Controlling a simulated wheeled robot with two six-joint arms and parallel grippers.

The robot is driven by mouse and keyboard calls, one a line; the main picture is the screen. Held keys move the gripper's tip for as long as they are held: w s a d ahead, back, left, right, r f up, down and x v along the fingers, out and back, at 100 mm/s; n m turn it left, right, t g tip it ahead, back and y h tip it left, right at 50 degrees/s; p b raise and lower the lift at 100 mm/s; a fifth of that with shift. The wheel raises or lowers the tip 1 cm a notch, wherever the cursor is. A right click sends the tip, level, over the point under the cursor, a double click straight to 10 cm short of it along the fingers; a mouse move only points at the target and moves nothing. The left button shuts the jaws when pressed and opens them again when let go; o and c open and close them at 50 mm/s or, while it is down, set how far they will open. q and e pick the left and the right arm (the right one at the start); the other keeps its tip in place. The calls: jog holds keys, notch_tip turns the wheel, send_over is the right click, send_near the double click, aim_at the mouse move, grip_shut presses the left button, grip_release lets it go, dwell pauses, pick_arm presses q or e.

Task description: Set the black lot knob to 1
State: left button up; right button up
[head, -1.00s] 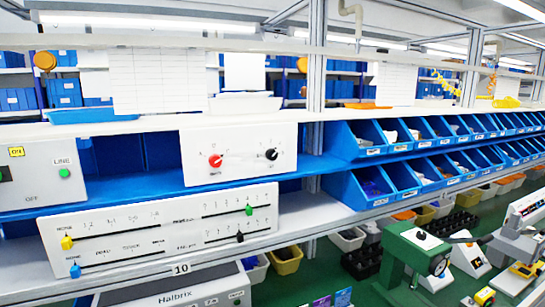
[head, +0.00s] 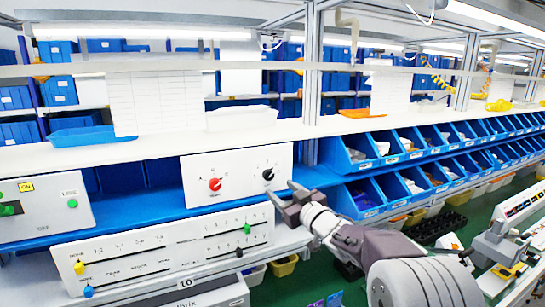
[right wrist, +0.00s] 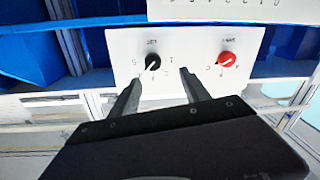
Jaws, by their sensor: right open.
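The black lot knob (head: 268,174) is on the right side of a white panel, beside a red knob (head: 215,184). In the right wrist view the panel appears upside down, with the black knob (right wrist: 153,62) left of the red knob (right wrist: 226,59). The black knob's white pointer slants toward the lower left there; the digit it points at is too small to tell. My right gripper (head: 281,192) is open and empty, just right of and below the black knob. In the right wrist view its fingers (right wrist: 160,75) lie either side of the knob's line, apart from it. My left gripper is not in view.
A slider panel (head: 165,250) with yellow, blue, green and black sliders sits below. A switch box (head: 40,208) stands at left. Blue bins (head: 365,200) fill the shelf to the right, close to my right arm. A white shelf (head: 70,157) runs above the knob panel.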

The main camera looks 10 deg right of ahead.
aim_at(270, 176)
jog(key=p+x, duration=0.1)
jog(key=x, duration=0.2)
jog(key=d+p+x, duration=0.1)
jog(key=x, duration=0.2)
jog(key=p+x, duration=0.2)
jog(key=shift+w+d, duration=0.15)
jog(key=shift+w, duration=0.45)
jog(key=shift+c, duration=0.9)
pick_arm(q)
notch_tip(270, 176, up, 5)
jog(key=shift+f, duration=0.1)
pick_arm(e)
grip_shut()
